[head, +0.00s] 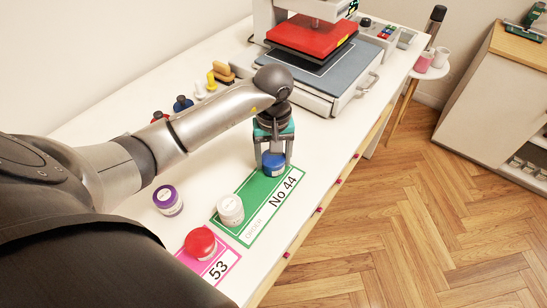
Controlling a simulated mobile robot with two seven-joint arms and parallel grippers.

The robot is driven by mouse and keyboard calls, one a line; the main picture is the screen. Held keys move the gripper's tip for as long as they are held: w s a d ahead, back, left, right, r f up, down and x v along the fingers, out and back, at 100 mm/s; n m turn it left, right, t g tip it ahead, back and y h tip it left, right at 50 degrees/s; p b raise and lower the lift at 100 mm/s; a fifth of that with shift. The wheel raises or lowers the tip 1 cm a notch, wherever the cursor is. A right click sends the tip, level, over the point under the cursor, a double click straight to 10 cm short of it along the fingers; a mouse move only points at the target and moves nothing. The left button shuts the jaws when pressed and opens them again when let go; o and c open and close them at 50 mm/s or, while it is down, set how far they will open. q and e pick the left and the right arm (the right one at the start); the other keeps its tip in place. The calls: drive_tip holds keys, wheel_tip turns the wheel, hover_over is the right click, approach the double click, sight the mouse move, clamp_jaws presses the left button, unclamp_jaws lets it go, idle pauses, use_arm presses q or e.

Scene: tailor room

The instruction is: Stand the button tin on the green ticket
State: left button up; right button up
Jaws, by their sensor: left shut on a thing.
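My left gripper (273,166) points down and is shut on a blue tin (273,170), with one finger on each side. The blue tin is upright at the far end of the green ticket (268,206), marked "No 44". I cannot tell whether its base touches the ticket. A white tin (230,209) stands at the near left end of the green ticket. A red-lidded tin (200,242) stands on the pink ticket (220,268), marked "53". A purple-lidded tin (167,200) stands on the bare table to the left. My right gripper is not in view.
The white table (330,142) has its front edge close to the tickets on the right. A heat press (318,68) with a red plate stands at the back. Small dark-topped bottles (182,104) and yellow-handled things (212,80) stand behind my left arm.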

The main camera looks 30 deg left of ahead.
sight(274, 157)
use_arm(q)
drive_tip(key=shift+f, duration=0.1)
drive_tip(key=shift+f, duration=0.15)
drive_tip(key=o, duration=1.5)
drive_tip(key=shift+c, duration=0.2)
wheel_tip(274, 157, up, 12)
drive_tip(key=shift+r+p, duration=0.2)
drive_tip(key=shift+p, duration=0.15)
